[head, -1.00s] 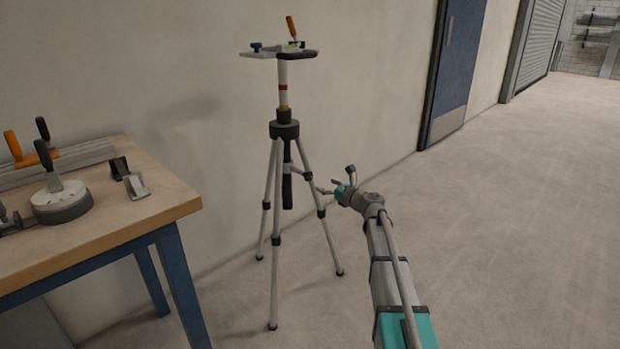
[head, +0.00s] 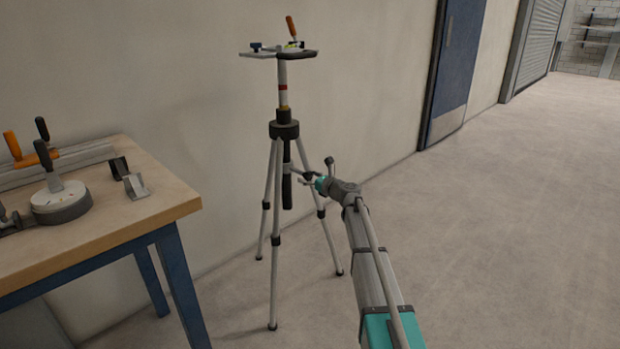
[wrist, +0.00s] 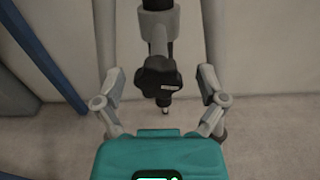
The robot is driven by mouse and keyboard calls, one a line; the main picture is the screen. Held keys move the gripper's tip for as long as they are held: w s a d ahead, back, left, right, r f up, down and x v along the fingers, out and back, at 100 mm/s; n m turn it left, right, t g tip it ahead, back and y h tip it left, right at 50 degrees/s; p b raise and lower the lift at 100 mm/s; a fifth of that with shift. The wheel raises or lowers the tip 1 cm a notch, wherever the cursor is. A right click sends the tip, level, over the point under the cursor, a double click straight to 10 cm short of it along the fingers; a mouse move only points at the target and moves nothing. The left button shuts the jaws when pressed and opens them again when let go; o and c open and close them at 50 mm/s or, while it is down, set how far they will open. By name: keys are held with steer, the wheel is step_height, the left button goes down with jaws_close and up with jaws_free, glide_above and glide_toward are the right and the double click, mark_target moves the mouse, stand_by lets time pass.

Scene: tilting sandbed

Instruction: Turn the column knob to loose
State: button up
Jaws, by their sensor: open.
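The tripod (head: 284,131) stands by the wall, its legs spread on the floor. Its central column (wrist: 156,18) runs down the middle of the wrist view. A dark lobed knob (wrist: 158,80) with a small pale label sits on the column there; the label is too small to read. My gripper (wrist: 160,88) is open, with one finger on each side of the knob and visible gaps between. In the head view my gripper (head: 308,178) is just right of the column; the knob is hard to make out there.
The tripod's top plate (head: 264,54) carries an orange-handled part. A wooden table (head: 120,222) with blue legs stands at left, holding clamps and a round base. A pale wall is behind the tripod. Open floor (head: 500,230) lies to the right.

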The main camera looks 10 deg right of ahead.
steer(key=c, duration=1.1)
steer(key=shift+d, duration=0.2)
steer(key=shift+c, duration=0.2)
steer(key=shift+a, duration=0.1)
